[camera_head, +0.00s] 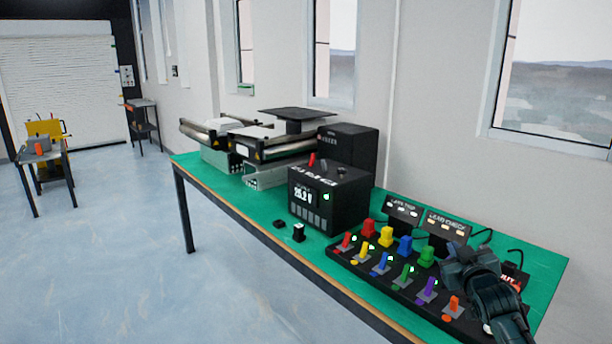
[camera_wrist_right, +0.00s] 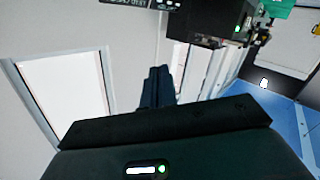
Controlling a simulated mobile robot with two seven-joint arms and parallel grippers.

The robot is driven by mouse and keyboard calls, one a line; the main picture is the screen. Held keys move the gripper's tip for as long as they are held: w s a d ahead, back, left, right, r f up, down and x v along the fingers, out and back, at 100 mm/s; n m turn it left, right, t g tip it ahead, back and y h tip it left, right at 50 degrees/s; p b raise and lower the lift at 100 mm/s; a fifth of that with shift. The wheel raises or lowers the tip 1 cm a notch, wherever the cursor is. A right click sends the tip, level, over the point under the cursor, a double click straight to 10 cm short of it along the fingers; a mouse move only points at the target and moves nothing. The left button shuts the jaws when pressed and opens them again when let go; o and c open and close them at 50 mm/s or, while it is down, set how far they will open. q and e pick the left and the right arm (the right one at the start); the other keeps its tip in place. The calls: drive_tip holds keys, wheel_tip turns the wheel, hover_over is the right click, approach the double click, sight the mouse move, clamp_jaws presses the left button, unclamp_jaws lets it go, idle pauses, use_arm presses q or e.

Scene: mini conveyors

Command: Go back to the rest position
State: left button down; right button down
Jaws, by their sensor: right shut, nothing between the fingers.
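My right gripper (camera_head: 452,254) shows at the right of the head view, over the right part of the green bench, above the back of the switch panel. It is shut and holds nothing. In the right wrist view its dark fingers (camera_wrist_right: 157,88) are together, with wall and window behind them. My left gripper is in neither view.
The green bench (camera_head: 185,163) carries a black switch panel (camera_head: 400,293) with coloured levers, a black meter box (camera_head: 343,209), two small sign boxes (camera_head: 402,208) and mini conveyors (camera_head: 250,143). A window wall stands behind.

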drive_tip(key=s+a+f+g+y, duration=0.2)
drive_tip(key=s+a+f, duration=0.5)
drive_tip(key=f, duration=0.4)
drive_tip(key=s+a+f+g+y, duration=0.1)
drive_tip(key=s+a+f, duration=0.3)
drive_tip(key=s, duration=0.6)
drive_tip(key=s+a+f+g+y, duration=0.1)
drive_tip(key=s+a+f, duration=0.3)
drive_tip(key=s, duration=0.7)
drive_tip(key=s+a+f+g, duration=0.2)
drive_tip(key=s+a+f, duration=0.2)
drive_tip(key=s, duration=0.6)
drive_tip(key=shift+s+a+f+y, duration=0.2)
drive_tip(key=shift+a+f+y, duration=0.2)
drive_tip(key=shift+a, duration=0.1)
